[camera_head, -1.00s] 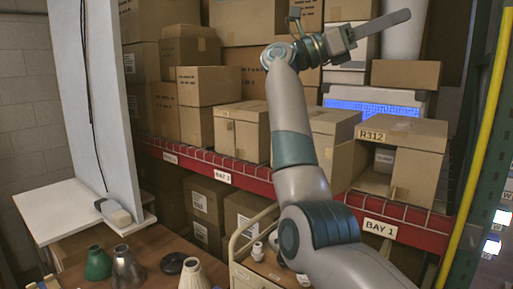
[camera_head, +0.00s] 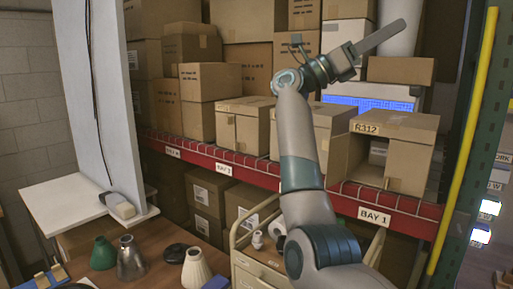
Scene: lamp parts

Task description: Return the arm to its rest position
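My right arm rises from the bottom right in the head view and bends at a joint with a teal ring. Its gripper (camera_head: 380,38) is raised in front of the upper boxes, pointing up and to the right. It looks like a single grey bar, seen edge-on, so the gap between its fingers cannot be judged. No object shows at its tip. My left arm and gripper are not in view. On the brown table (camera_head: 140,270) stand a green cone-shaped shade (camera_head: 103,254), a metallic shade (camera_head: 130,260) and a cream ribbed shade (camera_head: 196,269). A dark round part (camera_head: 175,253) lies behind them.
A red-fronted shelf (camera_head: 280,182) full of cardboard boxes stands behind my arm, with an open box labelled R312 (camera_head: 400,125) at right. A beige cart (camera_head: 250,262) holds white parts. A yellow pole (camera_head: 465,140) stands right, a white panel (camera_head: 100,90) left.

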